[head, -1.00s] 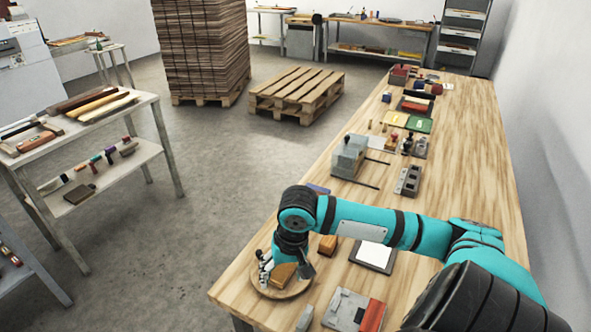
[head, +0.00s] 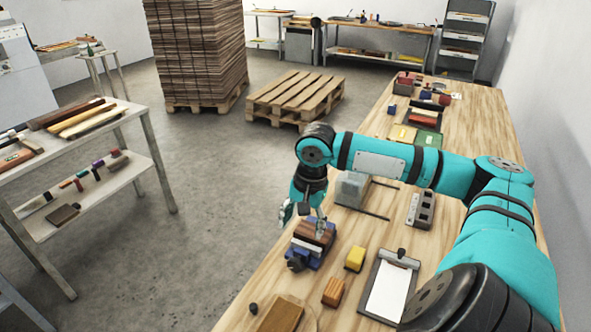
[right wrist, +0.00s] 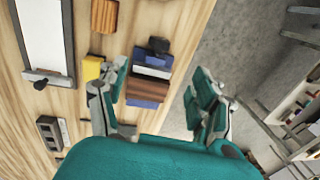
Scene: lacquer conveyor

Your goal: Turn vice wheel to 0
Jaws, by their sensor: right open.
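The vice (head: 317,236) is a blue body at the left edge of the workbench, with brown and pale layers between its jaws. Its dark round wheel (head: 295,263) is on the near side. In the right wrist view the vice (right wrist: 148,86) lies between my spread fingers, with the dark wheel (right wrist: 158,45) at its upper end. My right gripper (head: 303,211) is open and empty above the vice's far side, and its fingers (right wrist: 162,76) also show in the right wrist view. The fingers partly hide the vice's far end. My left gripper is not in view.
A yellow block (head: 355,258), a wooden block (head: 333,291) and a clipboard (head: 390,288) lie right of the vice. A grey block device (head: 352,188) stands behind it. The floor left of the bench is clear up to a shelf rack (head: 147,160).

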